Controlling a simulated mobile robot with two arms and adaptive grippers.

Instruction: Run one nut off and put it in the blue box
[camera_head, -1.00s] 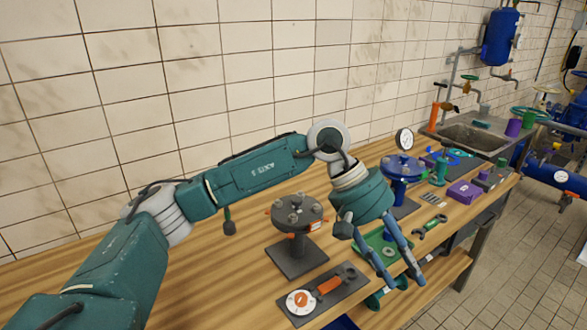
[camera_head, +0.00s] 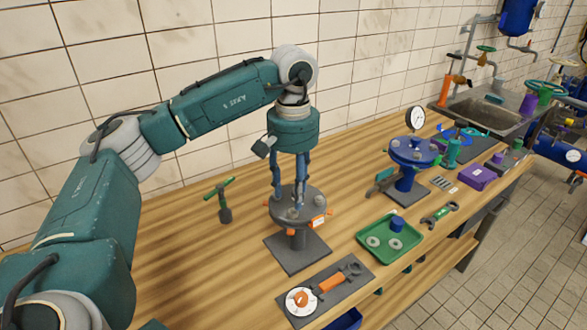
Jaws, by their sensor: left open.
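A dark grey round flange (camera_head: 286,216) stands on a pedestal with a square foot on the bench, in the middle of the head view. Several bolts with nuts sit around its top; one nut (camera_head: 293,213) shows at the front. My left gripper (camera_head: 287,197) points straight down over the flange, its two blue fingers spread apart. The fingertips reach down to the flange top and partly hide the nuts there; I cannot tell whether they touch one. A blue box (camera_head: 345,321) shows only as a corner at the bottom edge. My right gripper is out of view.
A green tray (camera_head: 376,257) with two washers and a small blue piece lies to the right. A mat with an orange-handled wrench (camera_head: 330,283) and a dial lies in front. A blue flange (camera_head: 413,152) with a gauge and a green T-handle tool (camera_head: 222,200) stand nearby.

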